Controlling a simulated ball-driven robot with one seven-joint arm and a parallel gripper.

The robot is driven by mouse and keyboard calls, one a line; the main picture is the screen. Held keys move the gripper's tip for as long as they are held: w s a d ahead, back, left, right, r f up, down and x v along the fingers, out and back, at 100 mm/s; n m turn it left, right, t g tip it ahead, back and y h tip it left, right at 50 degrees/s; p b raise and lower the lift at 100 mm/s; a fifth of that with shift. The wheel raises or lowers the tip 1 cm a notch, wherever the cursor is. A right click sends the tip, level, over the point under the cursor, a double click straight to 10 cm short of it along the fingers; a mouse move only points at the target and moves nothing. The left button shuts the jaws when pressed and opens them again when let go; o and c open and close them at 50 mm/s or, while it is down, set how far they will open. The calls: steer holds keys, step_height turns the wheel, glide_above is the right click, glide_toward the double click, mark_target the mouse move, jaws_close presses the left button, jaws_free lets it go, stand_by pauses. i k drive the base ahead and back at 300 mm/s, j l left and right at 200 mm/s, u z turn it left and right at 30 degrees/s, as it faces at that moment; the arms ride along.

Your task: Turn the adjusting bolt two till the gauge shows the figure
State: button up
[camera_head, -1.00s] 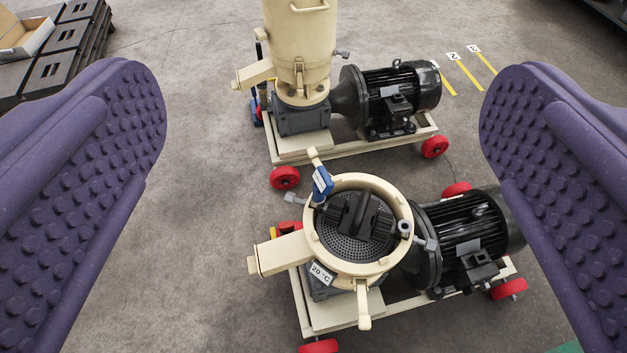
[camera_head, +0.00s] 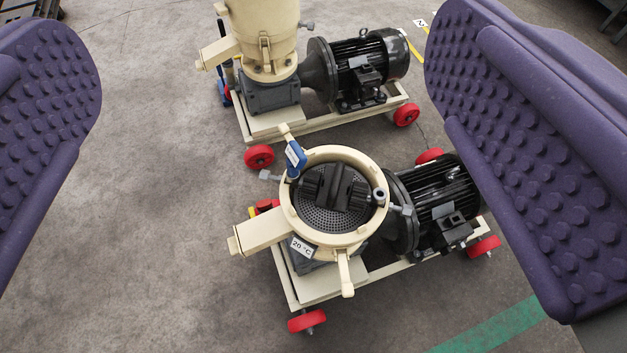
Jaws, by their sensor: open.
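The near pellet mill has an open cream ring (camera_head: 290,212) with a black roller head (camera_head: 337,187) on a perforated die (camera_head: 325,219). A grey bolt (camera_head: 268,175) sticks out at the ring's left and another grey bolt (camera_head: 402,209) at its right. I cannot tell which is bolt two. A small blue device (camera_head: 295,158) stands at the ring's upper left; I cannot tell whether it is the gauge, and no figure is readable on it. My gripper (camera_head: 264,70) is open and empty; its purple studded fingers frame the mill without touching it.
A black motor (camera_head: 440,205) sits right of the ring on the wheeled cream frame (camera_head: 318,288). A label (camera_head: 302,247) reads 20 °C. A cream chute (camera_head: 262,233) juts left. A second mill (camera_head: 263,30) stands behind. The floor at left is clear.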

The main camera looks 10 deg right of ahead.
mark_target(265, 175)
steer(key=j+z, duration=0.25)
steer(key=z, duration=0.25)
steer(key=j+z, duration=0.55)
steer(key=j, duration=0.4)
steer(key=k+j+z, duration=0.1)
steer(key=j, duration=0.35)
steer(key=j+z, duration=0.1)
steer(key=j, duration=0.4)
steer(key=k+j, duration=0.15)
steer(key=j, duration=0.3)
steer(key=k+j+z, duration=0.15)
steer(key=j, duration=0.3)
steer(key=j+z, duration=0.1)
steer(key=j, duration=0.35)
steer(key=k, duration=0.05)
